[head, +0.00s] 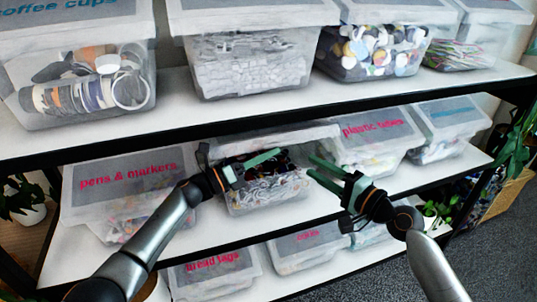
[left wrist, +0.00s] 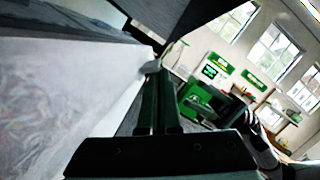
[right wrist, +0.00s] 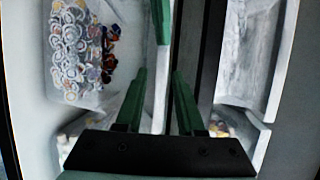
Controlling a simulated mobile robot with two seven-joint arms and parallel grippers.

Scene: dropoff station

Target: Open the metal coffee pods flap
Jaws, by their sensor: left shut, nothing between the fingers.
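The metal coffee pods bin (head: 268,192) stands in the middle of the middle shelf, a clear bin full of small pods. The pods also show at the upper left of the right wrist view (right wrist: 80,48). Its flap (head: 285,135) appears raised, with a dark opening beneath; its label is not visible. My left gripper (head: 262,158) is shut and empty at the opening, just below the flap; contact is unclear. In the left wrist view its fingers (left wrist: 160,100) are together beside a pale translucent surface. My right gripper (head: 322,172) is open and empty, in front and to the right.
The pens & markers bin (head: 125,195) is at the left and the plastic tables-like labelled bin (head: 375,145) at the right, both close by. The upper shelf (head: 175,120) with its black front edge overhangs closely. Lower bins (head: 215,272) sit beneath.

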